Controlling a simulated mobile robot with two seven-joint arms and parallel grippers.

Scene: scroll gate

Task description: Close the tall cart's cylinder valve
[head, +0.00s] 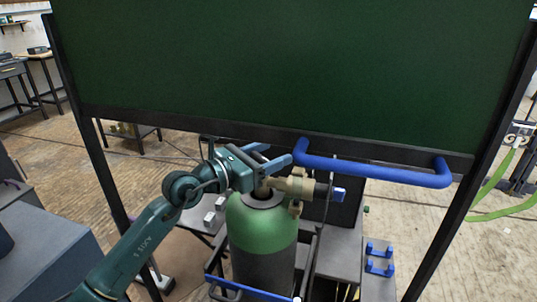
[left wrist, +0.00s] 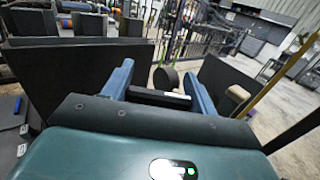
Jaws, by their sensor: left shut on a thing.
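A green-shouldered gas cylinder (head: 262,226) stands upright in a tall cart (head: 233,289) below the dark green panel. Its brass valve (head: 292,186) sits on top, with a dark part and a blue end piece (head: 338,194) pointing right. My left gripper (head: 273,156) reaches in from the left at the valve, its blue-grey fingers just above the brass body. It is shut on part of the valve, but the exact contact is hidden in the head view. In the left wrist view the two fingers (left wrist: 158,86) flank a dark bar, with a dark round part beyond. My right gripper is not in view.
Blue brackets (head: 379,258) sit on a grey surface at right. Open floor (head: 440,240) lies further right.

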